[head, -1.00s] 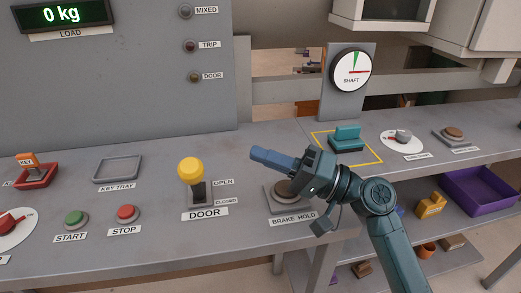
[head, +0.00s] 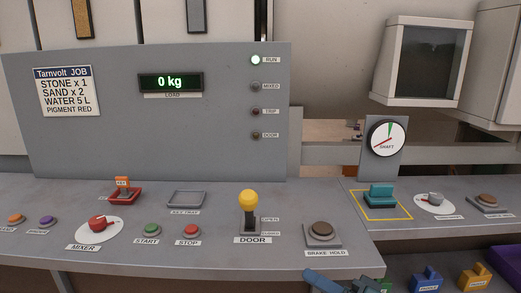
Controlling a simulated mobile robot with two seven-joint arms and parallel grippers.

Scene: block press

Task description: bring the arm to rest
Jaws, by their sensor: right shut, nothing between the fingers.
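My right gripper (head: 322,281) shows only in part at the bottom edge, its blue fingers shut and empty. It is below the BRAKE HOLD button (head: 321,232), apart from it, in front of the console's front edge. The rest of my right arm is mostly cut off by the frame. My left gripper is not in view.
The console (head: 210,252) carries the yellow-knobbed DOOR lever (head: 248,203), a red STOP button (head: 191,230), a green START button (head: 151,229) and a red MIXER knob (head: 98,224). The RUN lamp (head: 255,60) is lit. Colored blocks sit on a lower shelf at right.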

